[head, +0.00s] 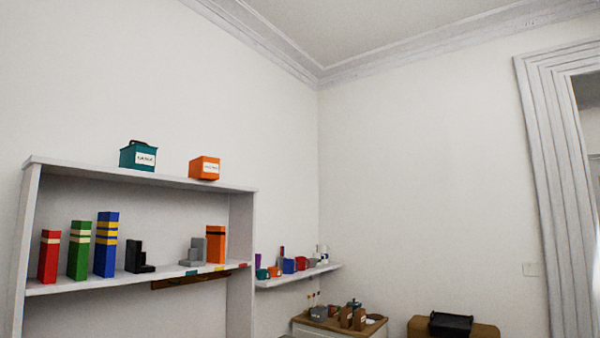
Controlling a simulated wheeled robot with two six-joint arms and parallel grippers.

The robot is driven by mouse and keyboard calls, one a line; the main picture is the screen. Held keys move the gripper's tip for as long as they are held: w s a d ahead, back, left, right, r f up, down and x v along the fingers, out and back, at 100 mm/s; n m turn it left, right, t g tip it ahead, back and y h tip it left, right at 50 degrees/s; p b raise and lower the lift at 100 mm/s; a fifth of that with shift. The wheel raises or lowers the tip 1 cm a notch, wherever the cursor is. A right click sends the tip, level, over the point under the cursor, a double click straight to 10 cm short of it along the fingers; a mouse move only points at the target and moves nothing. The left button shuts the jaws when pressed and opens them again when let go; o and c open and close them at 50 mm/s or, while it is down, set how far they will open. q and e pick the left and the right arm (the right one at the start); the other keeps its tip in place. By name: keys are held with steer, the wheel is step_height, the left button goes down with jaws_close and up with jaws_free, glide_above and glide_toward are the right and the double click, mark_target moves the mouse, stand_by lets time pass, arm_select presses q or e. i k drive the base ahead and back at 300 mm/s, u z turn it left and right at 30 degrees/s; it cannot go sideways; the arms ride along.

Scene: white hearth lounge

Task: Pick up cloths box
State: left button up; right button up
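Two labelled boxes stand on top of the white shelf unit (120,172) at the left. One is a teal box (131,160) with a dark handle on top and a white label. The other is an orange box (205,171) to its right, also with a white label. The lettering on both labels is too small to read surely, so I cannot tell which one is the cloths box. Neither of my grippers shows in the head view.
Upright red, green, blue and orange blocks stand on the unit's lower shelf (80,286). A wall shelf (325,270) holds small coloured items. Below it is a cabinet (340,326) with several objects. A black tray (450,325) rests on a brown piece. A doorway is at right.

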mark_target(204, 168)
steer(key=z, duration=0.75)
steer(key=i, duration=1.65)
steer(key=u, duration=0.65)
steer(key=i, duration=0.7)
steer(key=u, duration=0.7)
